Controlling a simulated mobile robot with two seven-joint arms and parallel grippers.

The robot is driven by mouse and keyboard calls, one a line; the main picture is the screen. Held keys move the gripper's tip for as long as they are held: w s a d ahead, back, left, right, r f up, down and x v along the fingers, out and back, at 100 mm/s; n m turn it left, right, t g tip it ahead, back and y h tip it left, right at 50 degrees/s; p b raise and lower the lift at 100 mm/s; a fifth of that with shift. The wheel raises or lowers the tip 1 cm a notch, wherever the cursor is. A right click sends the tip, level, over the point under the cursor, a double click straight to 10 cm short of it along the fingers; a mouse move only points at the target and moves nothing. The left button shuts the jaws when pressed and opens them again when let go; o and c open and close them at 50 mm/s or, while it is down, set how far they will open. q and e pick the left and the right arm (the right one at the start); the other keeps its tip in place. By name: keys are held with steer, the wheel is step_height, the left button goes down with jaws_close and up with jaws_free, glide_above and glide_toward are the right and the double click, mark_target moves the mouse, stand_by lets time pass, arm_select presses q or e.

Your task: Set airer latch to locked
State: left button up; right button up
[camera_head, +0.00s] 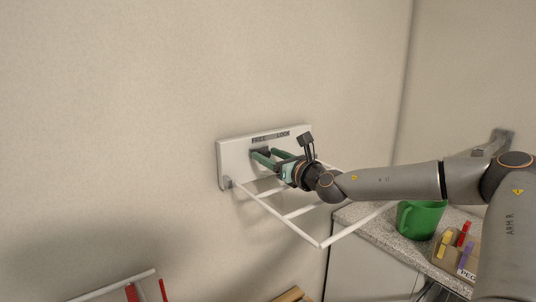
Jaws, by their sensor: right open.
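The airer's white wall plate (232,165) is fixed to the wall in the middle of the view. A dark label strip (270,136) with small lettering runs along its top. The white airer rack (285,226) sticks out from the plate on rods. My right gripper (262,156) comes in from the right, with its green fingers pointing at the plate just below the label. The fingers are apart. A dark piece, perhaps the latch, shows at the fingertips; the fingers partly hide it, and I cannot tell its setting or whether they touch it. My left gripper is out of view.
A speckled counter (372,227) stands at the right below my right arm. It holds a green mug (419,219) and a box (457,253) with coloured pegs. Another white rack (112,288) with red parts shows at the bottom left. The wall on the left is bare.

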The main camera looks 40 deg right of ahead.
steer(key=shift+c, duration=0.3)
jaws_close()
stand_by(1.1)
